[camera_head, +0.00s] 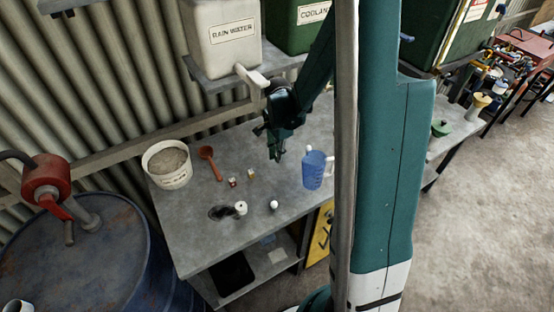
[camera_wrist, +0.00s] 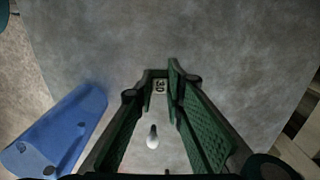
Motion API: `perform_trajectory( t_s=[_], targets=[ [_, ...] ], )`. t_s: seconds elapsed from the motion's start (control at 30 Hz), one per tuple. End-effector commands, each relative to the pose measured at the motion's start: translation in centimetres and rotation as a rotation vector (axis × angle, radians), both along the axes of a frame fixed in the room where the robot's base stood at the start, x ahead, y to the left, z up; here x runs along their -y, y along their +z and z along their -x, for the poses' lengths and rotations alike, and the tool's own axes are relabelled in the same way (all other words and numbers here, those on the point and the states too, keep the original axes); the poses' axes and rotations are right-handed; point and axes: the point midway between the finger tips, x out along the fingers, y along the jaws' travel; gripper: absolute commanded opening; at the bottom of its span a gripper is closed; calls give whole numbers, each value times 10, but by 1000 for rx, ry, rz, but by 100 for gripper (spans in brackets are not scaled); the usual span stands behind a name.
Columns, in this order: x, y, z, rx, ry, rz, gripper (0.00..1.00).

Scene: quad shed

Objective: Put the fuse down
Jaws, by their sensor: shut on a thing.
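The fuse (camera_wrist: 160,87) is a small pale piece marked "30" between the fingertips of my gripper in the wrist view. My gripper (camera_wrist: 160,85) is shut on it, with the grey bench top (camera_wrist: 215,30) below. In the head view my gripper (camera_head: 276,154) points down above the bench (camera_head: 285,180), left of the blue jug. The fuse cannot be made out there. How high it is above the bench is hard to tell.
Two small blocks, one red (camera_head: 232,182) and one tan (camera_head: 251,174), lie left of my gripper. A red-orange spoon (camera_head: 210,162), a bucket (camera_head: 167,164), a white cylinder (camera_head: 240,207), a small white bulb (camera_head: 274,205) and the blue jug (camera_head: 313,172) stand around.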

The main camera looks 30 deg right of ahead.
Motion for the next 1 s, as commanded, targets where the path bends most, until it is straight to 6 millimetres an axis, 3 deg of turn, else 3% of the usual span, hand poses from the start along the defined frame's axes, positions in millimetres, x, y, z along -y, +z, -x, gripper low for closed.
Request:
perform_trajectory(
  t_s=[0.13, 0.43, 0.97, 1.0],
  targets=[
    [0, 0, -11, 0, 0, 0, 6],
    [0, -34, -9, 0, 0, 0, 6],
    [0, -39, -8, 0, 0, 0, 6],
    [0, -39, -8, 0, 0, 0, 17]
  ],
)
